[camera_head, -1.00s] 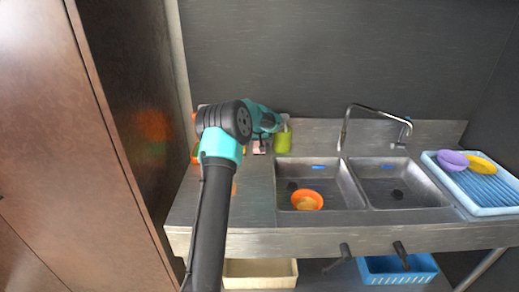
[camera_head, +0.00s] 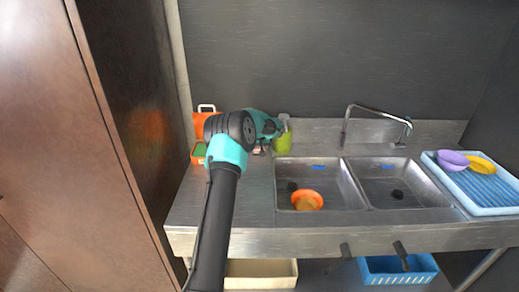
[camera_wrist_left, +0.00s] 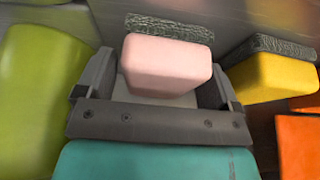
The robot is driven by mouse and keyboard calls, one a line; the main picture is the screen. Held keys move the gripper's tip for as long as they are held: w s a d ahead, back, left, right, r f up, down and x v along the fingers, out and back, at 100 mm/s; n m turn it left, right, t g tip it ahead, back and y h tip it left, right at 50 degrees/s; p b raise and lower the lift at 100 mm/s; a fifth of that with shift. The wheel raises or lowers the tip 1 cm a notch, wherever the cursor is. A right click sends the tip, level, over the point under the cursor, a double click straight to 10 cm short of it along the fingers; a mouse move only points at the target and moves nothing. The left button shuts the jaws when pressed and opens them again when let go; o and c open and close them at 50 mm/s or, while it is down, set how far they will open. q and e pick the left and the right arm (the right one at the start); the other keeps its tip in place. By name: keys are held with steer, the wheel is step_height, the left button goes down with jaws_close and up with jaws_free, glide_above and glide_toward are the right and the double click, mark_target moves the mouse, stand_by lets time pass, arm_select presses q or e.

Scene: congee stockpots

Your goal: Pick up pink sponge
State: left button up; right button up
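The pink sponge (camera_wrist_left: 165,62), with a dark grey scouring layer on its far side, shows in the left wrist view. My left gripper (camera_wrist_left: 160,70) has its two fingers apart, one on each side of the sponge. A thin gap shows at the left finger; I cannot tell whether the right finger touches. My right gripper is not in view.
In the wrist view a yellow sponge (camera_wrist_left: 272,78) is close on the right and the green bottle (camera_wrist_left: 38,85) close on the left. An orange container (camera_head: 198,153) stands left of my arm. A double sink holds an orange bowl (camera_head: 307,199). A blue rack (camera_head: 485,188) is far right.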

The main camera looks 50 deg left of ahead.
arm_select(q)
steer(key=c, duration=0.8)
steer(key=shift+o, duration=0.2)
steer(key=shift+r, duration=0.1)
steer(key=shift+r, duration=1.8)
steer(key=shift+s+d, duration=0.2)
steer(key=shift+d, duration=0.05)
steer(key=s+d, duration=0.6)
steer(key=d, duration=0.1)
steer(key=s+d+r, duration=0.1)
steer(key=s+d, duration=0.3)
steer(key=shift+d+r, duration=0.1)
steer(key=shift+d, duration=0.15)
